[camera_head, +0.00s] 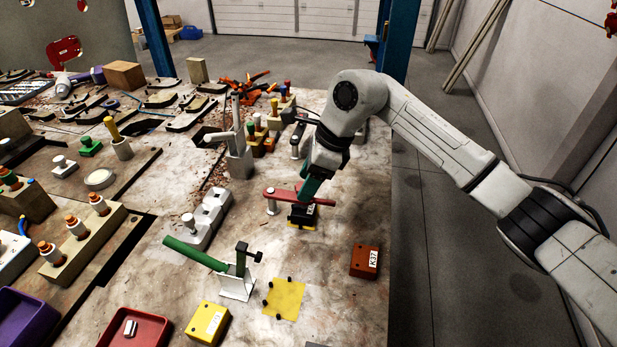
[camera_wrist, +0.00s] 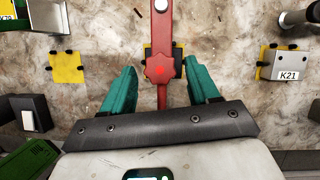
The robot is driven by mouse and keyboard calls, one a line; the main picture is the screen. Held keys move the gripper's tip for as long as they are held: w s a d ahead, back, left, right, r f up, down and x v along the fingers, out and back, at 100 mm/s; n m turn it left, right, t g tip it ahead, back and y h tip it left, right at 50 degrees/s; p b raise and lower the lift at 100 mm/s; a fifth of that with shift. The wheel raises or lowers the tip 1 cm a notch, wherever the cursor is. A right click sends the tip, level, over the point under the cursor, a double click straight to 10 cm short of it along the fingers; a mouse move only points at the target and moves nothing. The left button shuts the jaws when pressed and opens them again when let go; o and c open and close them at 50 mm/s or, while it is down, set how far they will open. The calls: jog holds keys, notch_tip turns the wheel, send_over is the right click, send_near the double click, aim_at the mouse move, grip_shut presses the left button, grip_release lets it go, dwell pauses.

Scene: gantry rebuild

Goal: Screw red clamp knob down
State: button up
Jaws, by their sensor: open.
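The red clamp knob (camera_wrist: 160,68) is star-shaped and sits on a red clamp bar (camera_wrist: 161,20), seen from above in the wrist view. My gripper (camera_wrist: 159,78) has its two teal fingers apart, one on each side of the knob, with gaps showing; their height against it is hard to tell. In the head view my gripper (camera_head: 311,187) points down over the red clamp bar (camera_head: 284,194), which hides the knob there. A dark labelled block (camera_head: 303,215) lies below the bar on a yellow pad.
A green-handled clamp (camera_head: 197,255) and an empty yellow pad (camera_head: 285,298) are nearer the front. A brown K37 block (camera_head: 364,262) is at right. A grey K21 block (camera_wrist: 285,63) is right in the wrist view.

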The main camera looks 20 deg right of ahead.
jog(key=c, duration=0.9)
jog(key=shift+m, duration=0.3)
